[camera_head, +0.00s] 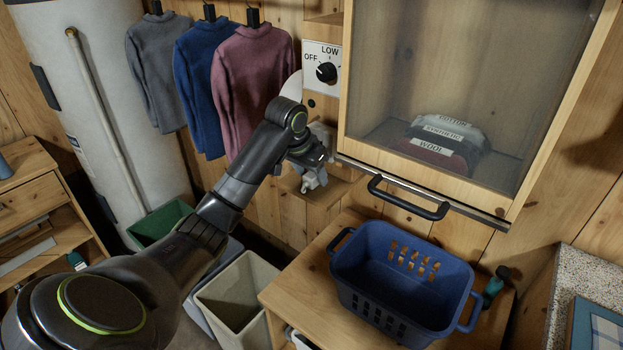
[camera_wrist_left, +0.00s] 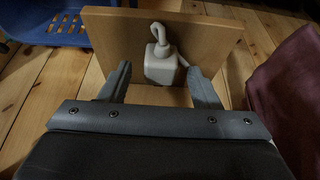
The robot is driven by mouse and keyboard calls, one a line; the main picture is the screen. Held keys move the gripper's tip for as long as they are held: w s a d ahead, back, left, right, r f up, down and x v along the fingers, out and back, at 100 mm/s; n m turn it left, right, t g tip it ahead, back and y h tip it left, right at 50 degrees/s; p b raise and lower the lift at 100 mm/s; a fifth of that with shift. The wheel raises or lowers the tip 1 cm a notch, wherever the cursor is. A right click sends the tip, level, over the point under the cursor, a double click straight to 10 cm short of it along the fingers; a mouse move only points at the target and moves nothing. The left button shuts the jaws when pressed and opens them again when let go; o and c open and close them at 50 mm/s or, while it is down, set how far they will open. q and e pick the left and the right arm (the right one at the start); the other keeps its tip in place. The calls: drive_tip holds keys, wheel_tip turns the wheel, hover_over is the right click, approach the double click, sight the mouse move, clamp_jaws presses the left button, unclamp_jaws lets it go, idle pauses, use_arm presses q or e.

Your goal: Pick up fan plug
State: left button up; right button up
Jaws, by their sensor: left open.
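The fan plug (camera_wrist_left: 160,66) is a white block with a pale looped cord, seen on a small wooden shelf (camera_wrist_left: 105,42) in the left wrist view. It also shows in the head view as a pale plug (camera_head: 312,181) just below my left gripper (camera_head: 316,163). My left gripper (camera_wrist_left: 158,86) is open, with one finger to each side of the plug in the picture. The plug appears a little beyond the fingertips, and I see no contact. My wrist partly hides the wall behind it in the head view. My right gripper is not in view.
A dial panel (camera_head: 321,69) and hanging sweaters (camera_head: 247,85) are near my arm. A glass-fronted cabinet (camera_head: 430,60) with a black handle (camera_head: 407,199) is to the right. A blue basket (camera_head: 385,312) stands on a wooden table (camera_head: 297,283); bins (camera_head: 238,300) are below.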

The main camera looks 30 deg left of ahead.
use_arm(q)
drive_tip(key=c, duration=1.2)
drive_tip(key=shift+s+a+r+b, duration=0.1)
drive_tip(key=shift+s+r+b, duration=0.2)
drive_tip(key=shift+s, duration=0.05)
wheel_tip(320, 180, up, 6)
drive_tip(key=shift+r+b, duration=0.1)
drive_tip(key=shift+b, duration=0.6)
drive_tip(key=s+a+b, duration=0.2)
drive_tip(key=s, duration=1.6)
drive_tip(key=p, duration=1.4)
approach(308, 177)
drive_tip(key=s, duration=0.3)
drive_tip(key=shift+a+r, duration=0.1)
drive_tip(key=shift+r, duration=0.25)
